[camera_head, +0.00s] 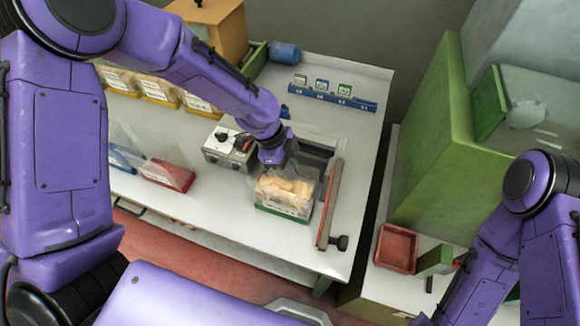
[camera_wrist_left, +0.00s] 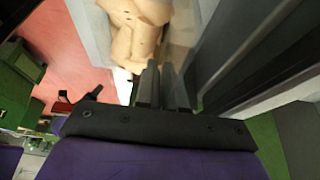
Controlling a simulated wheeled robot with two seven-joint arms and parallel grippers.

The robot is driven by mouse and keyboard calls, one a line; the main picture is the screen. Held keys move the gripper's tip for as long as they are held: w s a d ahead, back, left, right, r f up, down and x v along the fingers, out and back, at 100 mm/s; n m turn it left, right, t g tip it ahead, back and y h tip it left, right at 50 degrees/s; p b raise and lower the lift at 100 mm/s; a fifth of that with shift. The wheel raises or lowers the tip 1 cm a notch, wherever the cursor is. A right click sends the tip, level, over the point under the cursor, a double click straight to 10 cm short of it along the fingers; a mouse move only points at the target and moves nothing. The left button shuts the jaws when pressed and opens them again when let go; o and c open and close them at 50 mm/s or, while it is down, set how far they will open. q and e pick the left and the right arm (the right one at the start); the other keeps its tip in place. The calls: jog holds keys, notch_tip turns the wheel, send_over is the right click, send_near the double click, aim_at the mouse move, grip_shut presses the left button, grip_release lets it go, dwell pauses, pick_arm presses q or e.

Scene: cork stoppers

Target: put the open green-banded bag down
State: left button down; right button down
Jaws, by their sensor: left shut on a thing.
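The green-banded bag (camera_head: 284,209) is clear, with a green band at its base and pale tan corks heaped inside. It looks upright, in front of the dark bed of a sealer-like device. My left gripper (camera_head: 277,160) is above its back edge, shut on the bag. In the left wrist view the fingers (camera_wrist_left: 163,88) are close together, with the corks (camera_wrist_left: 138,28) just beyond them. The pinched film is hard to make out. I cannot tell whether the bag's base touches the table. My right arm shows at the lower right, but its gripper is not visible.
The device has a grey control box (camera_head: 229,150) and a red-edged bar (camera_head: 330,203) right beside the bag. Several yellow-banded bags (camera_head: 160,91) and a red-banded bag (camera_head: 167,174) stand left on the white table (camera_head: 222,218). A blue rack (camera_head: 333,98) is behind; a red tray (camera_head: 397,248) is right.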

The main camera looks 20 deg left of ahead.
pick_arm(q)
jog(key=shift+s, duration=0.45)
jog(key=c, duration=1.2)
grip_release()
jog(key=shift+w, duration=0.1)
jog(key=shift+c, duration=0.2)
jog(key=shift+r, duration=0.25)
jog(key=b+v, duration=0.1)
jog(key=v, duration=1.1)
jog(key=shift+a+f, duration=0.1)
